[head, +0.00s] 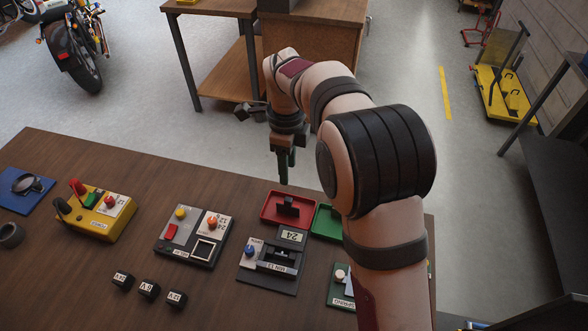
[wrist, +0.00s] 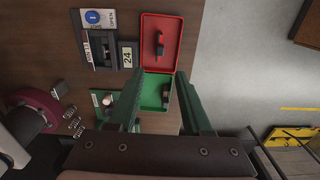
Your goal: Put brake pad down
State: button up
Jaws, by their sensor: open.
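A dark brake pad (head: 289,206) sits in a red tray (head: 267,214) near the table's far edge; it also shows in the wrist view (wrist: 160,42). A green tray (head: 322,228) stands beside the red one, partly hidden by my arm in the head view. In the wrist view the green tray (wrist: 150,98) holds another small dark piece (wrist: 165,93), perhaps a second pad. My gripper (head: 285,182) hangs above the trays, pointing down. In the wrist view its fingers (wrist: 158,74) are spread and empty, with both pieces apart from them.
A black gauge with a "24" display (head: 292,236) stands beside the red tray. A control box (head: 195,237), a yellow box (head: 98,214), a blue mat (head: 22,192) and several small labelled blocks (head: 149,289) lie further left.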

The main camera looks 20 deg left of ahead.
jog(key=s+d+r+n, duration=0.3)
jog(key=s+d+r, duration=0.3)
jog(key=d, duration=0.3)
jog(key=s+d+n+y, duration=0.1)
jog(key=s+d+n, duration=0.4)
jog(key=s, duration=0.6)
jog(key=s+d+n, duration=0.4)
jog(key=s+d, duration=0.1)
jog(key=s, duration=0.6)
jog(key=shift+d+f+n+y, duration=0.4)
